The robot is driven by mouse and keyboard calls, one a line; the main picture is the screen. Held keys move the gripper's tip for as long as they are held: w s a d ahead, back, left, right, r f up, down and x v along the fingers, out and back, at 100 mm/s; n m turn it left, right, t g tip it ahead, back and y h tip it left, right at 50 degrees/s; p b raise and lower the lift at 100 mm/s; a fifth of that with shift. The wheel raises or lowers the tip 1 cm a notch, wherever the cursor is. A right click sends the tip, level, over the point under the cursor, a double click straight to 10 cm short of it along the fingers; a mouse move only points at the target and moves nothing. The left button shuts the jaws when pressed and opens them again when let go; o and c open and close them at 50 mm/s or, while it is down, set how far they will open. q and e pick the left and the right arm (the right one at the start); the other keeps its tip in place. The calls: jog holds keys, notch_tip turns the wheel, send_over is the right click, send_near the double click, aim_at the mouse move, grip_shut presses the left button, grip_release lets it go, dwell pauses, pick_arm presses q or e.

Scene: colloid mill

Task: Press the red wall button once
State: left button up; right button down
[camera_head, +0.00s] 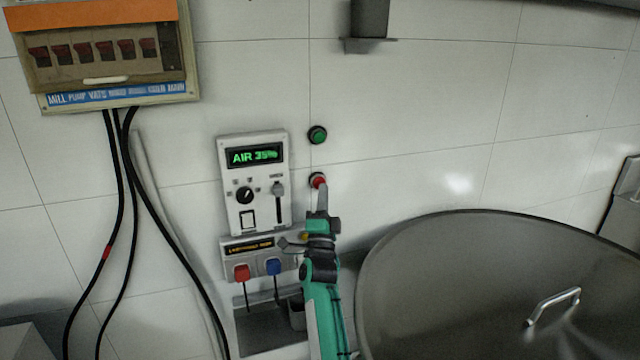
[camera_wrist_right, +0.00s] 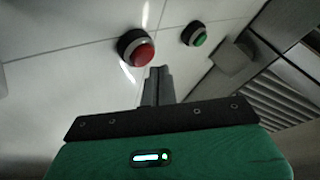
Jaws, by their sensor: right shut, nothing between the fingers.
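The red wall button (camera_head: 318,180) sits on the tiled wall, right of the grey control panel and below a green button (camera_head: 317,135). My right gripper (camera_head: 322,190) is shut and empty, with its fingertips in front of the lower part of the red button. In the right wrist view the red button (camera_wrist_right: 143,53) shows as a domed cap in a dark ring, and the shut fingertips (camera_wrist_right: 158,70) are close to it, at its lower right. I cannot tell whether they touch. The green button (camera_wrist_right: 199,38) is further right there. My left gripper is not in view.
A control panel (camera_head: 255,184) reading "AIR 35%" is left of the red button, with red and blue plugs below it. A breaker box (camera_head: 105,52) with hanging black cables is at upper left. A large round metal lid (camera_head: 450,290) fills the lower right.

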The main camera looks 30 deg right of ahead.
jog(key=shift+s+a+p, duration=0.2)
jog(key=shift+s+p, duration=0.1)
jog(key=shift+s, duration=0.5)
jog(key=shift+s+a+p, duration=0.2)
jog(key=shift+s+p, duration=0.15)
jog(key=shift+s, duration=0.45)
jog(key=shift+s+a+p, duration=0.2)
jog(key=shift+s+p, duration=0.1)
jog(key=shift+s, duration=0.5)
